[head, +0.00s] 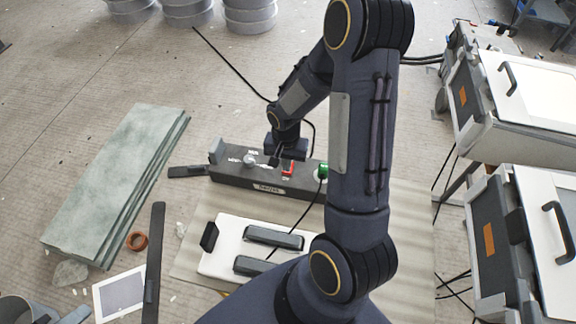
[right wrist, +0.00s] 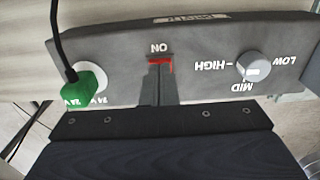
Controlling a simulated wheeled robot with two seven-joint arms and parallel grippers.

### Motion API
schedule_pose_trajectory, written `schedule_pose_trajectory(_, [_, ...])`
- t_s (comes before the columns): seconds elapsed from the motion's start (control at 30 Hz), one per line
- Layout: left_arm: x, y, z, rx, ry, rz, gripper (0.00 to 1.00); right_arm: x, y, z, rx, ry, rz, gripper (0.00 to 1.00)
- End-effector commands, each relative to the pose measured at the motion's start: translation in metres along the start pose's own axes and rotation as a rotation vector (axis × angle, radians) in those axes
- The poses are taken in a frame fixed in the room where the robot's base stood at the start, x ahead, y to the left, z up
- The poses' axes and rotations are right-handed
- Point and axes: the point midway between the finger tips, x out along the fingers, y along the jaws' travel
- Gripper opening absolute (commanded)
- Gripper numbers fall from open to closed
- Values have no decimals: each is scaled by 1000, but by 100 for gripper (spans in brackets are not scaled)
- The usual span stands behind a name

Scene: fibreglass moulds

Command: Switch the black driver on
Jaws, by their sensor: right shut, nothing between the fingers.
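The black driver (head: 262,188) is a long dark box on the floor area in the middle of the head view. It carries a red switch (head: 288,169) marked ON, a grey knob (head: 249,160) and a green plug (head: 322,171). In the right wrist view the red switch (right wrist: 160,61) shows as a thin strip below the upside-down ON, and the driver (right wrist: 120,60) fills the upper part. My right gripper (head: 274,160) is shut and empty; its fingertips (right wrist: 159,69) are right at the switch and hide part of it. Whether they touch cannot be told. My left gripper is not in view.
A white device with dark handles (head: 228,262) lies in front of the driver on a pale mat (head: 405,270). Stacked green-grey slabs (head: 110,185) lie at left. Two white-topped cases (head: 535,90) stand at right. Black cables run near the driver.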

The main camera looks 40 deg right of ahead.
Motion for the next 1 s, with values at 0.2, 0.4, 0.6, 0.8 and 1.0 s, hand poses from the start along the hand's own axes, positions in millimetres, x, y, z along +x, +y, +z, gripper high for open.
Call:
schedule_pose_trajectory(0.2, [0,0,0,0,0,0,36,0,0,0,0,0,0,0])
schedule_pose_trajectory(0.4, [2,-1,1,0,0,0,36,2,0,0,0,0,0,0])
schedule_pose_trajectory(0.6, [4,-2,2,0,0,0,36,6,0,0,0,0,0,0])
schedule_pose_trajectory(0.8, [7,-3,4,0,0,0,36,9,0,0,0,0,0,0])
schedule_pose_trajectory(1.0, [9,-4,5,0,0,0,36,12,0,0,0,0,0,0])
